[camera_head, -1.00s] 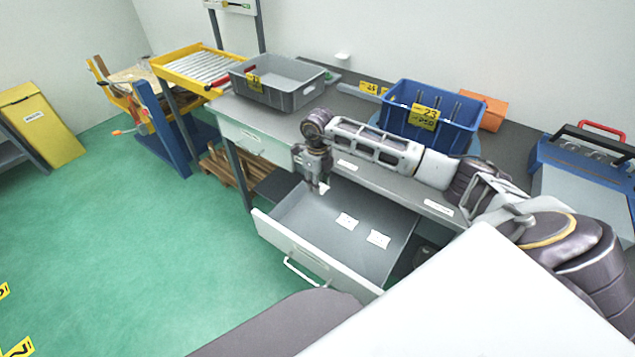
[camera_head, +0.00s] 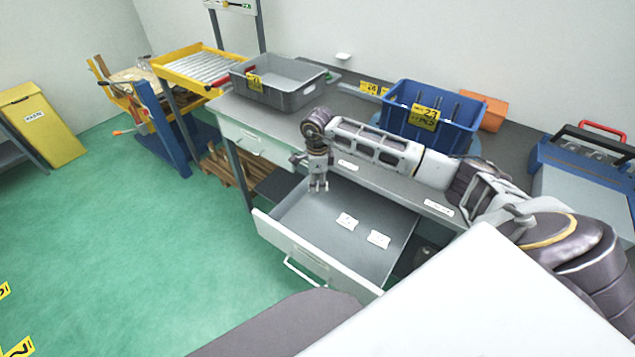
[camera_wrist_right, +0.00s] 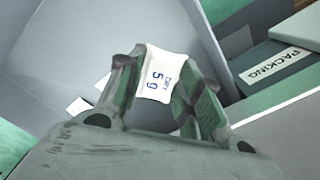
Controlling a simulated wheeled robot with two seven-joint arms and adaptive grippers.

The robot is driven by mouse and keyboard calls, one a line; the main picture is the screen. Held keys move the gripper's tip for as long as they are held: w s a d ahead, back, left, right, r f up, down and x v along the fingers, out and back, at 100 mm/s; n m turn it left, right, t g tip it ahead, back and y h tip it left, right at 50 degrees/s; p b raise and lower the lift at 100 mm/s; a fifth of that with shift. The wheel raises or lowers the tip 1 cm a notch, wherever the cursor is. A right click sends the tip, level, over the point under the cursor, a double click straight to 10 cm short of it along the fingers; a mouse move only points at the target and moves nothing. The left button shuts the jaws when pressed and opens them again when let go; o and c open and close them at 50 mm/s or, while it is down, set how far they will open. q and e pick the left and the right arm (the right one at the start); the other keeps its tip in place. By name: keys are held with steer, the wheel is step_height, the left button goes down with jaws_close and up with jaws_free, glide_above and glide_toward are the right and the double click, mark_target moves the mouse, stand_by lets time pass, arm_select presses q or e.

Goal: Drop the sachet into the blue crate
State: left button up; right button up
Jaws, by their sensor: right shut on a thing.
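My right gripper (camera_head: 318,186) is above the left part of the open drawer (camera_head: 300,216). In the right wrist view its fingers (camera_wrist_right: 160,95) are shut on a small white sachet (camera_wrist_right: 158,76) with blue print reading "DRY 5 g". In the head view the held sachet is hard to make out. Two more white sachets lie in the drawer, one in the middle (camera_head: 347,221) and one to its right (camera_head: 378,239). The blue crate (camera_head: 393,122), with a yellow label, stands on the workbench, to the right of and behind the gripper. My left gripper is not in view.
A grey crate (camera_head: 302,99) stands on the left of the workbench (camera_head: 232,104). An orange box (camera_head: 492,114) is behind the blue crate. A blue case with a red handle (camera_head: 590,160) is at the right. My right arm spans the bench front before the blue crate.

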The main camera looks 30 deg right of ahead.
steer(key=n, duration=0.4)
steer(key=shift+a, duration=0.2)
steer(key=n, duration=0.4)
steer(key=shift+s+a, duration=0.2)
steer(key=shift+a, duration=0.2)
steer(key=n, duration=0.3)
steer(key=a+n, duration=0.1)
steer(key=shift+s, duration=0.3)
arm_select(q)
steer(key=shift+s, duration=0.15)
arm_select(e)
steer(key=s+a+n, duration=0.5)
steer(key=a+n, duration=0.4)
steer(key=n, duration=0.3)
steer(key=shift+s+a+f, duration=0.15)
steer(key=shift+a+f, duration=0.1)
steer(key=shift+f, duration=0.05)
